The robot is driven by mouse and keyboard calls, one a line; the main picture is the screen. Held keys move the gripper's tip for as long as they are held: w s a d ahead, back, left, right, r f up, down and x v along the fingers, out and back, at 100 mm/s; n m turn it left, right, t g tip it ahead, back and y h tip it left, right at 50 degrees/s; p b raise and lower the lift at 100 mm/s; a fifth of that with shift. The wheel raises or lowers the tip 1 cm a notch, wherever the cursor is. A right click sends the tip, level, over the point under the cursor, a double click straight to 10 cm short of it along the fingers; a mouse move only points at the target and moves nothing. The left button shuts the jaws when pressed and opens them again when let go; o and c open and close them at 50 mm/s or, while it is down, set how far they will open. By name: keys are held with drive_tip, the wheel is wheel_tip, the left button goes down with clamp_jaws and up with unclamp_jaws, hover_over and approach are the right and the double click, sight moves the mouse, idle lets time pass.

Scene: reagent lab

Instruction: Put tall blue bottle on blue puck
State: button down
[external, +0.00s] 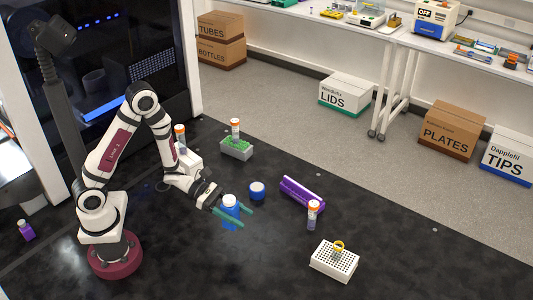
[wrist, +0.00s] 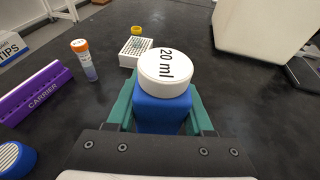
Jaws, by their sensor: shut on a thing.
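The tall blue bottle (external: 230,211) has a white cap, and "20 ml" shows on the cap in the wrist view (wrist: 165,72). My gripper (external: 244,216) is shut on the bottle, with a green finger on each side of its blue body. The bottle looks upright. Whether its base touches the black bench cannot be told. The blue puck (external: 257,190) sits on the bench just behind and right of the bottle in the external view, apart from it. In the wrist view, the puck (wrist: 14,160) is cut off at the lower left and shows a pale ribbed top.
A purple carrier (external: 302,194) lies right of the puck, with an orange-capped tube (external: 313,214) beside it. A white rack (external: 334,262) with a yellow-ringed item stands at front right. A grey-and-green block (external: 236,149) with a tube stands behind. Bench left of the rack is clear.

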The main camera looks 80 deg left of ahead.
drive_tip(key=w+a+r+n+t+y, duration=0.15)
drive_tip(key=w+a+r, duration=0.25)
drive_tip(key=w+a, duration=0.65)
drive_tip(key=y, duration=0.1)
hover_over(257, 189)
drive_tip(key=w, duration=0.3)
wheel_tip(257, 189, down, 7)
wheel_tip(257, 189, down, 4)
drive_tip(key=shift+s+r+n, duration=0.1)
drive_tip(key=shift+n, duration=0.15)
drive_tip(key=shift+c, duration=1.4)
unclamp_jaws()
drive_tip(key=shift+f, duration=0.2)
